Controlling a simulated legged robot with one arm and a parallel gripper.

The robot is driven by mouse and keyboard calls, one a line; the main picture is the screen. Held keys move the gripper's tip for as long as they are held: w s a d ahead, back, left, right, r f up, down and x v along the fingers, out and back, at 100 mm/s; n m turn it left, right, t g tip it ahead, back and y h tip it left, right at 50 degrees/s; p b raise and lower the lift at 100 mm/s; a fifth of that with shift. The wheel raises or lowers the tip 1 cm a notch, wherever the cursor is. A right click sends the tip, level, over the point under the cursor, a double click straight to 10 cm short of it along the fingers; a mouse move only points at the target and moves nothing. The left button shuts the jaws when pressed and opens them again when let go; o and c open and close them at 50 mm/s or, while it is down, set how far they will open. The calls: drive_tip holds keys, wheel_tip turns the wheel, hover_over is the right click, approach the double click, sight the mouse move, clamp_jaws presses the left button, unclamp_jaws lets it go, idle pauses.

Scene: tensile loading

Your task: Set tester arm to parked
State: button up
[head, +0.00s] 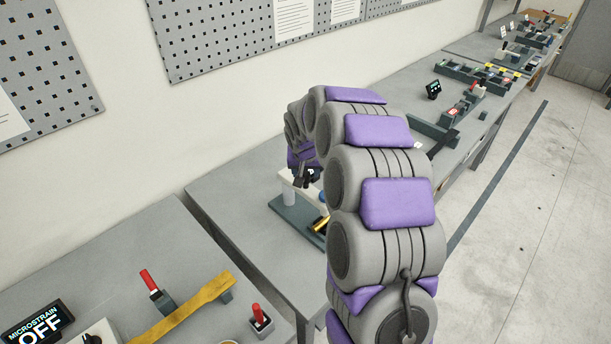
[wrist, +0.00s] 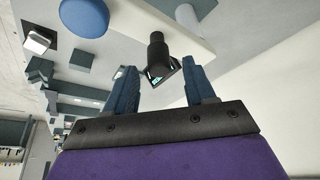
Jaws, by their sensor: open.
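The tester on the grey table has a dark green base (head: 290,212), a pale post (head: 288,195) and a white crossbeam (head: 288,180). A brass-coloured piece (head: 320,223) shows low on it, partly hidden by my arm. In the wrist view the white beam (wrist: 150,22) carries a black cylindrical part (wrist: 157,52) and a round blue part (wrist: 84,17). My gripper (wrist: 163,88) is open, its two blue fingers apart, with the black part showing just beyond and between their tips. I cannot tell whether they touch it, nor which part is the tester arm. In the head view my gripper (head: 306,176) is at the crossbeam.
A nearer bench holds a display reading "MICROSTRAIN OFF" (head: 37,325), a yellow bar (head: 185,308) and two red-handled parts (head: 150,281) (head: 259,316). Farther benches hold trays and a small display (head: 434,89). A pegboard wall (head: 235,35) stands behind. Open floor (head: 535,220) lies right.

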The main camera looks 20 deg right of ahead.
sight(305, 185)
drive_tip(key=shift+x, duration=1.45)
clamp_jaws()
